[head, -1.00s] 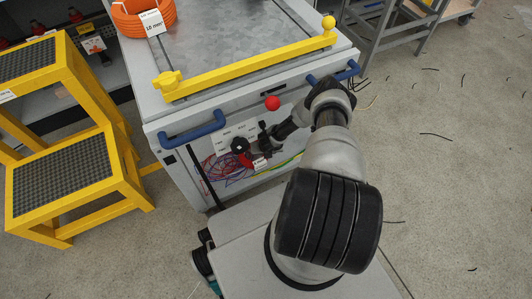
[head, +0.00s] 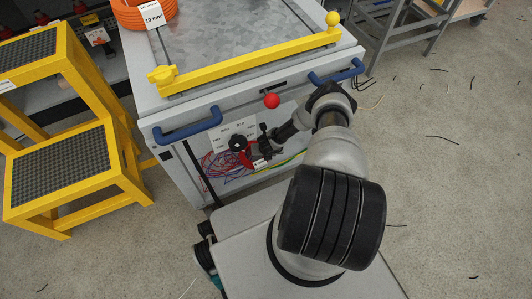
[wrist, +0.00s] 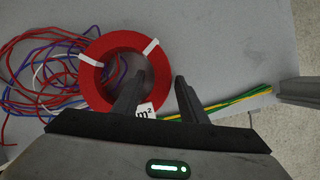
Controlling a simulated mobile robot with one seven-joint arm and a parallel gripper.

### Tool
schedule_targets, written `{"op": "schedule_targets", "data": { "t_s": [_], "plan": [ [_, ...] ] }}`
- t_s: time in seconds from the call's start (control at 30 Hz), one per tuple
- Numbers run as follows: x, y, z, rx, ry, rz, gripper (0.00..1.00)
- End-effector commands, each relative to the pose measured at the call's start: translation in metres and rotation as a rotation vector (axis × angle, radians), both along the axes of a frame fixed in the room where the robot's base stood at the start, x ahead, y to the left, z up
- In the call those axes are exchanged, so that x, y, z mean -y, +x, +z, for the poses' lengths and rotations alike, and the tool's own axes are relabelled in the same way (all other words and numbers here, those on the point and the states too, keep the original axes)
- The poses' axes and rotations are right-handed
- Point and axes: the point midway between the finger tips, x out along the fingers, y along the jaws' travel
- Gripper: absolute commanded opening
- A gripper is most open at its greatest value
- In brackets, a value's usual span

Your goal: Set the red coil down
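The red coil (wrist: 98,92) is a ring with white ties and a white label (wrist: 146,110). In the wrist view it appears flat over a grey surface, overlapping loose wires on its left. My gripper (wrist: 160,75) is open, its dark fingers apart. The left finger overlaps the coil's hole and the right finger is just outside its right rim, with a narrow gap to the rim. In the head view my gripper (head: 262,148) is at the cabinet front, and a small part of the red coil (head: 247,158) shows beside it. The rest is hidden.
Red, blue and white wires (wrist: 42,75) lie left of the coil, and a green-yellow wire (wrist: 235,101) lies to its right. The cabinet (head: 240,40) has blue handles (head: 187,126) and a yellow bar (head: 245,62). An orange coil (head: 140,14) is on top. A yellow step stool (head: 70,165) stands left.

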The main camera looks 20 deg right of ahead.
Motion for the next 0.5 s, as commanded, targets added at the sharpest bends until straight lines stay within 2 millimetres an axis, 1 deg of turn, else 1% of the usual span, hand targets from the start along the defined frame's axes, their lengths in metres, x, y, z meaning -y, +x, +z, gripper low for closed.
{"op": "schedule_targets", "data": {
  "t_s": [0.13,0.23,0.37,0.5],
  "plan": [
    [0.000,0.000,0.002,0.000,0.000,0.000,0.39],
    [0.000,-0.003,0.013,-0.001,0.001,-0.002,0.39],
    [-0.003,-0.011,0.037,0.000,0.002,-0.001,0.39],
    [-0.007,-0.022,0.066,0.000,0.003,-0.001,0.39]
  ]
}}
